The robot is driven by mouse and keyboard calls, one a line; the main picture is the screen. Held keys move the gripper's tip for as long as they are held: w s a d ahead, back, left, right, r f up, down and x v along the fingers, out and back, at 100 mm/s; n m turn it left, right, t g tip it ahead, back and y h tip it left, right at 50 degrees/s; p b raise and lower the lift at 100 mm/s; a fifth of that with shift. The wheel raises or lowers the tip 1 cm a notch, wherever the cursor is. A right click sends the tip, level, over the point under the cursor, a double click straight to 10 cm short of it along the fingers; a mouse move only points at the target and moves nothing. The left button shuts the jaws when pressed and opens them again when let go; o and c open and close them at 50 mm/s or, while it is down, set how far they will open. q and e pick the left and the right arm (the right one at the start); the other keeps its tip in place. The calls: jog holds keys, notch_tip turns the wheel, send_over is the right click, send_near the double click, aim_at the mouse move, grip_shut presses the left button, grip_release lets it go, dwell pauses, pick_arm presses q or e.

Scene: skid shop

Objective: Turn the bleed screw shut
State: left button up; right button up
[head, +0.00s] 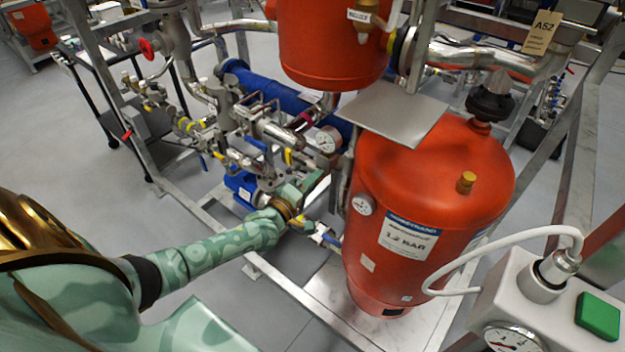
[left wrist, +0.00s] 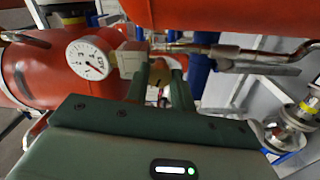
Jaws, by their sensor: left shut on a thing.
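My left gripper (head: 312,186) reaches in from the left among the pipes, just left of the large red tank (head: 430,180). In the left wrist view, my left gripper (left wrist: 160,72) has its two dark green fingers pointing away from the camera. They are closed on a small brass-coloured part (left wrist: 174,62), which I take to be the bleed screw, below a metal pipe. The fingers hide much of it, so how far it is turned cannot be seen. In the head view the screw is hidden by the gripper. My right gripper is not in view.
A round white gauge (left wrist: 88,60) sits close left of the fingers. Pipework with another gauge (head: 328,140) crowds the gripper's far side. A blue cylinder (head: 275,95) lies behind. A white box with a green button (head: 598,316) stands at front right. Grey floor (head: 90,160) is clear at left.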

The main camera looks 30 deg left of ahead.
pick_arm(q)
jog(key=m+p, duration=0.2)
jog(key=m, duration=1.1)
jog(key=shift+s+f+m, duration=0.1)
jog(key=shift+m, duration=0.5)
jog(key=o, duration=1)
jog(key=s+a+p, duration=0.1)
jog(key=s+p, duration=0.2)
jog(key=s, duration=1.3)
jog(key=shift+a, duration=0.3)
